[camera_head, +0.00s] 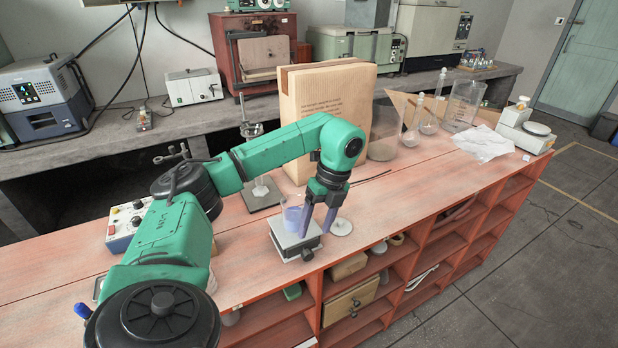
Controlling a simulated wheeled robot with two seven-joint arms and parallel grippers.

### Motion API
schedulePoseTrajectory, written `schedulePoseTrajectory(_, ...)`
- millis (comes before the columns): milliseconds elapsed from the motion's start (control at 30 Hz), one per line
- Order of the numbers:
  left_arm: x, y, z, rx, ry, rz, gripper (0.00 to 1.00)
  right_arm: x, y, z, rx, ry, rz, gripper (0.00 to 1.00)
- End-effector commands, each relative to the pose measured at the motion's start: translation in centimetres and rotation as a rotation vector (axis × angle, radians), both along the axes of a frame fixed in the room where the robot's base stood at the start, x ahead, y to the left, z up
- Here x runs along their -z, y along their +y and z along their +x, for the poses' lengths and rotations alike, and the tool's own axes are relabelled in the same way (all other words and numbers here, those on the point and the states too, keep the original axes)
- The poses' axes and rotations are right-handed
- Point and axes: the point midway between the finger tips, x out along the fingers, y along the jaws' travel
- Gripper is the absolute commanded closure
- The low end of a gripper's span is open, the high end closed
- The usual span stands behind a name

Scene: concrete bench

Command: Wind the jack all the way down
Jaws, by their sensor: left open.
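The jack (287,247) is a small platform with a pale top and a dark knob (307,254) on its front right. It stands near the front edge of the reddish bench. A glass beaker (291,213) with blue-violet liquid stands on it. My left gripper (318,228) points down over the jack's right side, its fingers apart. One finger is close beside the beaker, in front of part of it, and the other is further right. I cannot tell whether either finger touches anything. The jack's mechanism under the top is mostly hidden. My right gripper is not in view.
A round white disc (341,227) lies right of the jack. Glassware (462,104) and a balance (525,130) are further right. Open shelves (440,255) run below the front edge.

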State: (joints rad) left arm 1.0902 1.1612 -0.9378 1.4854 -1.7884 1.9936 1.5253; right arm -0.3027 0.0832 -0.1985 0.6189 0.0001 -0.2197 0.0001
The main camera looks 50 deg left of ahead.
Motion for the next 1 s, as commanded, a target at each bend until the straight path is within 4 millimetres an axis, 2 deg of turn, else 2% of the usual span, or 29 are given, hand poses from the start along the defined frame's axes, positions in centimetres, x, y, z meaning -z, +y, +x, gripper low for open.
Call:
schedulePoseTrajectory(100,2.8,0.3,-1.0,0.0,0.007,0.002,0.33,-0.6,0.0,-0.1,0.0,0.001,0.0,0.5)
schedulePoseTrajectory(300,6.5,0.5,-1.8,0.001,0.005,-0.001,0.33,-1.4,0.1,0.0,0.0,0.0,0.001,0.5)
schedulePoseTrajectory(433,7.4,0.5,-2.0,0.002,0.002,-0.002,0.33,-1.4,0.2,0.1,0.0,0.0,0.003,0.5)
schedulePoseTrajectory(633,7.4,0.5,-1.9,0.002,0.001,-0.003,0.33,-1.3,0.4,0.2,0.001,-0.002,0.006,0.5)
schedulePoseTrajectory(767,7.4,0.5,-1.9,0.002,0.001,-0.003,0.83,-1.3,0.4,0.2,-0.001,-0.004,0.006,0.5)
schedulePoseTrajectory(800,7.4,0.5,-1.9,0.002,0.001,-0.003,0.98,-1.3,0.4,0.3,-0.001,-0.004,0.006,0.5)
schedulePoseTrajectory(1000,7.4,0.5,-1.9,0.003,-0.003,-0.004,1.0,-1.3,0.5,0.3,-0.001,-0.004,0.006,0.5)
